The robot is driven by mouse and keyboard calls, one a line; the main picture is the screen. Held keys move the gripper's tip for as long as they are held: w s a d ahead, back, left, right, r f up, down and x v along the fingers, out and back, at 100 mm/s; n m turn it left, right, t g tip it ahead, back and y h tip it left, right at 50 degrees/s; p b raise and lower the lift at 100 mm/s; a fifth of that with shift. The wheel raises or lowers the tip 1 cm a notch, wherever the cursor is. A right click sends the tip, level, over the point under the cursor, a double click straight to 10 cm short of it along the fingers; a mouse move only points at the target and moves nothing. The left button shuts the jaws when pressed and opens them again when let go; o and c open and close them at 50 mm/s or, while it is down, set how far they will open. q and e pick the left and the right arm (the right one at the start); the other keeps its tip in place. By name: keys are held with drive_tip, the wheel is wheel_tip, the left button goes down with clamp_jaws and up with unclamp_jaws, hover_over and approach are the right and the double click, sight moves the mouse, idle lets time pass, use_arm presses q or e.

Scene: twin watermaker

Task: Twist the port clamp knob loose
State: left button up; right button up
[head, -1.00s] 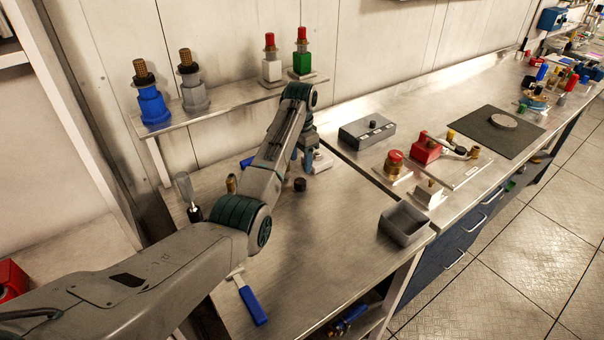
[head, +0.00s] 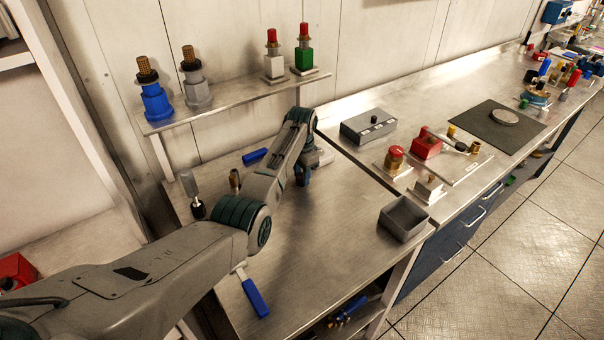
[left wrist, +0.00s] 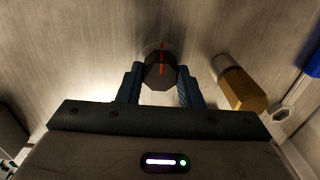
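The port clamp knob (left wrist: 160,72) is a dark faceted knob with a red line across its top, on a pale round base. In the left wrist view it sits between the two fingers of my left gripper (left wrist: 160,84), which lie against its sides with no clear gap. In the head view my left gripper (head: 302,178) points down at the bench, and the knob is hidden behind it. My right gripper is in neither view.
A brass-topped fitting (left wrist: 241,88) stands close beside the gripper. A grey open bin (head: 404,218) sits at the bench's right end. The middle front of the bench is clear.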

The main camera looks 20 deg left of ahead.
use_arm(q)
drive_tip(key=shift+c, duration=1)
drive_tip(key=shift+r+n, duration=0.1)
drive_tip(key=shift+n, duration=0.2)
drive_tip(key=n+p, duration=0.2)
drive_tip(key=shift+r+n, duration=0.1)
drive_tip(key=shift+n, duration=0.3)
drive_tip(key=n+p, duration=0.1)
drive_tip(key=n, duration=0.3)
drive_tip(key=n+p, duration=0.1)
drive_tip(key=n, duration=0.4)
drive_tip(key=shift+n+p, duration=0.35)
drive_tip(key=shift+n, duration=0.05)
drive_tip(key=n, duration=0.4)
drive_tip(key=shift+w+a+n+p, duration=0.1)
drive_tip(key=shift+n+p, duration=0.2)
